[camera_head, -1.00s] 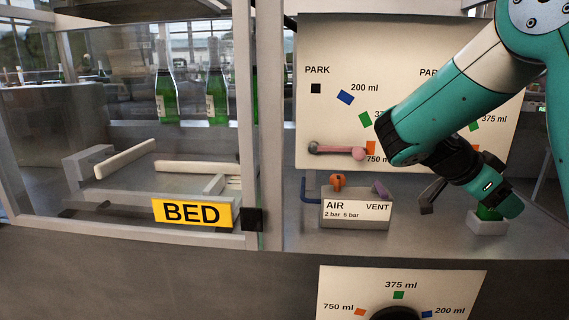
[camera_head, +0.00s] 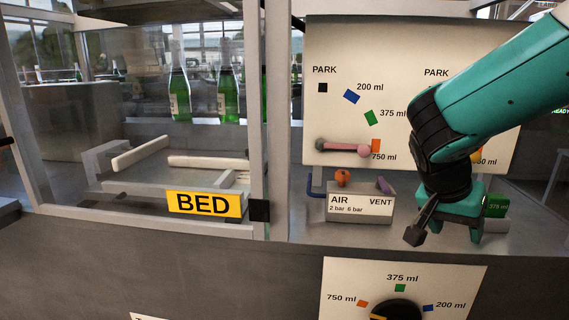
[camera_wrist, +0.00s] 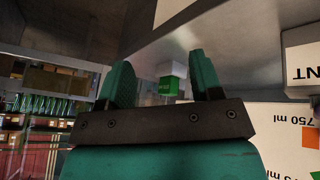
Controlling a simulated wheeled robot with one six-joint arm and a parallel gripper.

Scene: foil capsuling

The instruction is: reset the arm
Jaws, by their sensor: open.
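My gripper (camera_head: 462,232) hangs at the right in the head view, in front of the white dial panel (camera_head: 400,60), pointing down. In the wrist view its two teal fingers (camera_wrist: 160,80) stand apart with nothing between them. A small green block marked 375 ml (camera_head: 496,206) on a pale base is just right of and behind the gripper. The wrist view shows the green block (camera_wrist: 169,86) beyond the fingertips, apart from them. My arm's teal link reaches in from the upper right.
The grey AIR/VENT box (camera_head: 361,206) with orange and purple knobs stands left of the gripper. A pink-ended lever (camera_head: 343,147) points at 750 ml on the panel. A glazed enclosure with a yellow BED sign (camera_head: 204,204) is at left, green bottles (camera_head: 228,92) behind it. A lower dial (camera_head: 393,309) is in front.

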